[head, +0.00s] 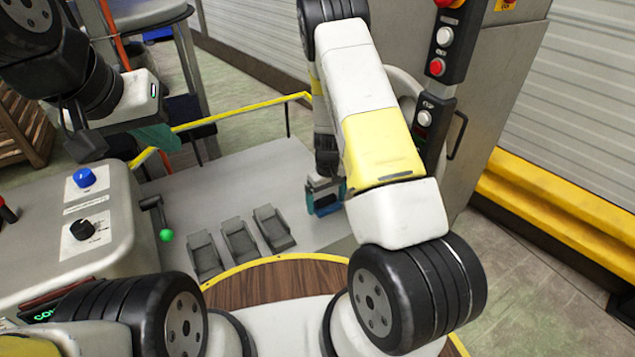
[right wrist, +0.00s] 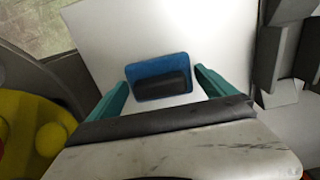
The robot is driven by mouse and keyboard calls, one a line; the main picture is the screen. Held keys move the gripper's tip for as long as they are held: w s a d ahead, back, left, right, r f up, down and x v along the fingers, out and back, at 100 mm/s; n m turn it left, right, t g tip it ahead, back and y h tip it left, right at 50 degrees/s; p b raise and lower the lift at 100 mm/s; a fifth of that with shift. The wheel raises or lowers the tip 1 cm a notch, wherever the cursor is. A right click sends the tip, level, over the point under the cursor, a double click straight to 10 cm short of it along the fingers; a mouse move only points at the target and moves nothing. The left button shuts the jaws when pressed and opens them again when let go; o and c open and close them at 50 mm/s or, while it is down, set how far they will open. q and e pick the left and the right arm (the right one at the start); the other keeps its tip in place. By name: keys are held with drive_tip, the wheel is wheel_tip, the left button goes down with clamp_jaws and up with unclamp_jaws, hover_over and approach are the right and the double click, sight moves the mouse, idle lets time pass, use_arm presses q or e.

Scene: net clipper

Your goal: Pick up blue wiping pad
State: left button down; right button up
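The blue wiping pad (right wrist: 139,85) has a dark grey block-like handle on top. It lies on a pale flat surface and shows between the teal fingers of my open right gripper (right wrist: 161,82) in the right wrist view. The fingers are on either side of it, with gaps between them and the pad. In the head view my right gripper (head: 325,195) points down over the grey platform, and the arm hides part of that area. My left gripper (head: 155,136) hangs at the upper left, with a teal finger showing; its opening is unclear.
A grey platform (head: 180,210) carries several dark pedals (head: 240,239) and a green-knobbed lever (head: 166,235). A console (head: 110,215) with knobs stands left. A button panel (head: 437,67) stands close right of my right arm. A yellow rail (head: 245,109) runs behind.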

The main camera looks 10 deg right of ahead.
sight(325, 200)
drive_tip(key=c, duration=1.1)
drive_tip(key=shift+r, duration=0.1)
drive_tip(key=shift+r, duration=0.45)
drive_tip(key=r, duration=0.1)
drive_tip(key=s+r, duration=0.1)
drive_tip(key=shift+a+r, duration=0.25)
drive_tip(key=shift+r, duration=0.1)
drive_tip(key=s+a, duration=0.2)
drive_tip(key=s, duration=0.2)
drive_tip(key=s+a+r, duration=0.1)
drive_tip(key=s+a, duration=0.1)
drive_tip(key=s, duration=0.3)
drive_tip(key=s+a, duration=0.2)
drive_tip(key=s, duration=0.2)
drive_tip(key=shift+s+a+r, duration=0.15)
drive_tip(key=shift+s, duration=0.15)
